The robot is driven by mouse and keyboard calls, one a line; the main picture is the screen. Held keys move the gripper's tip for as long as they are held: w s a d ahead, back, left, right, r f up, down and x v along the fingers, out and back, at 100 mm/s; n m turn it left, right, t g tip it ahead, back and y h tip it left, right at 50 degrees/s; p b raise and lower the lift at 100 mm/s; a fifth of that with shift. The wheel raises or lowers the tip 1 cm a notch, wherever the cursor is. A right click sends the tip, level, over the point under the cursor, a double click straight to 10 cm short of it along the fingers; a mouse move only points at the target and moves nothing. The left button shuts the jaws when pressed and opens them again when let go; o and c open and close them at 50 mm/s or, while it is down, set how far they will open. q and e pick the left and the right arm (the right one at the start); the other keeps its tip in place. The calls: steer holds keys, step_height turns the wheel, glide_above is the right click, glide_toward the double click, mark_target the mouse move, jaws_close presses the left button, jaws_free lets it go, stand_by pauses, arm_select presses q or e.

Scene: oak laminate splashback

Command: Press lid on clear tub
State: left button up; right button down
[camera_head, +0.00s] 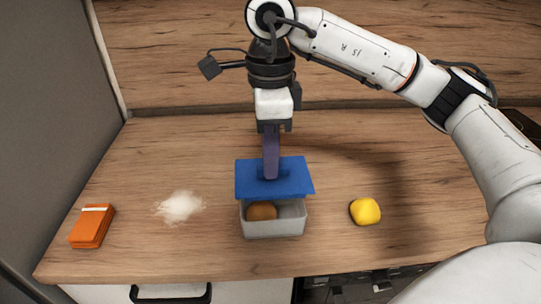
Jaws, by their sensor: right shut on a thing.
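The clear tub (273,228) stands on the wooden counter near its front edge, with a brown rounded item (262,211) inside. The blue lid (297,178) is over the back part of the tub, tilted, and the tub's front opening shows below it. I cannot tell whether the lid touches the rim. My right gripper (270,172) points down and is shut on the lid at its middle. My left gripper is not in view.
A yellow lump (365,211) lies right of the tub. A white powdery patch (180,207) and an orange box (92,226) lie to the left. The counter (180,150) is clear behind them, up to the wooden splashback (170,60). A grey panel (50,110) bounds the left side.

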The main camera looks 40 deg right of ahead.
step_height(320, 180, down, 4)
steer(key=b, duration=0.2)
steer(key=shift+b, duration=0.4)
steer(key=shift+f+b, duration=0.7)
steer(key=shift+f, duration=0.3)
steer(key=shift+f+b, duration=0.45)
steer(key=shift+b, duration=0.25)
stand_by(1.0)
stand_by(0.3)
steer(key=c, duration=1.2)
jaws_free()
steer(key=shift+r, duration=0.15)
